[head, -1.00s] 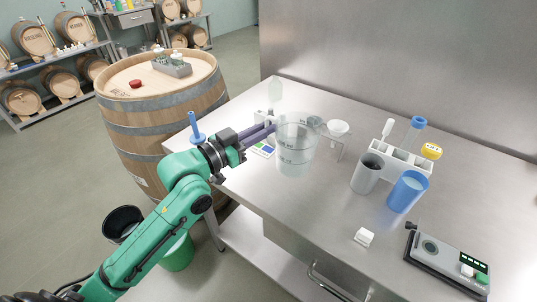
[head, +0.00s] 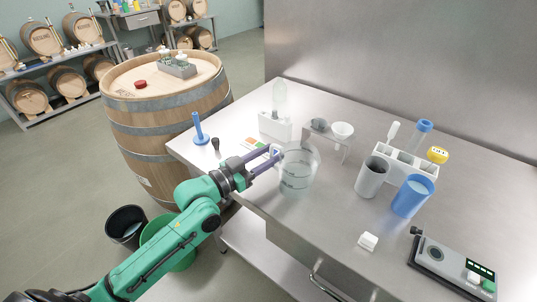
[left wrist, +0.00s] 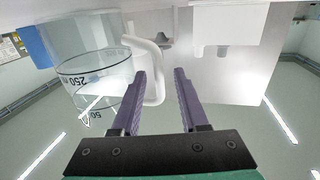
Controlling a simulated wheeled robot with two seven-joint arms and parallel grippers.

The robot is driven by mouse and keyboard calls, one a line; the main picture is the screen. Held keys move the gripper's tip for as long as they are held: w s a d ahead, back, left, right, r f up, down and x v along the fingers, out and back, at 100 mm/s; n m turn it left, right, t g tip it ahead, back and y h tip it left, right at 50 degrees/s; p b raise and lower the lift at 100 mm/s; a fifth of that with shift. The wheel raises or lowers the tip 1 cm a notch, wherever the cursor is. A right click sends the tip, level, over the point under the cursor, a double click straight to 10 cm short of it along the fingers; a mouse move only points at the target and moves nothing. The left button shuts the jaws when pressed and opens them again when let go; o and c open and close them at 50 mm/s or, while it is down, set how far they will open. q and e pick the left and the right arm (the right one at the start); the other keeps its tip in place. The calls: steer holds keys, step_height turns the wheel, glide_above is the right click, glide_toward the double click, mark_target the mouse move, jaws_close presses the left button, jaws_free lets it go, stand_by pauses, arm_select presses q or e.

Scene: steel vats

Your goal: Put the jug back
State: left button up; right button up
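The clear jug (head: 297,172) with dark measuring marks appears to stand upright on the steel table, near its left front edge. It also shows in the left wrist view (left wrist: 92,75), with its pale handle (left wrist: 157,75) towards my gripper. My left gripper (head: 276,156) is at the handle side of the jug. In the left wrist view its two purple fingers (left wrist: 160,72) are apart, with the handle showing between them, close to the left finger. I cannot tell whether that finger touches the handle. My right gripper is in neither view.
A grey cup (head: 371,178) and a blue cup (head: 411,197) stand right of the jug, before a white rack (head: 412,165). A small stand (head: 335,135) and a white bottle holder (head: 275,126) are behind it.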

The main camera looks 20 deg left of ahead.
arm_select(q)
steer(key=shift+r, duration=0.15)
steer(key=shift+s+a, duration=0.2)
steer(key=b+v, duration=0.1)
steer(key=v, duration=1)
steer(key=shift+s, duration=0.25)
steer(key=shift+a, duration=0.1)
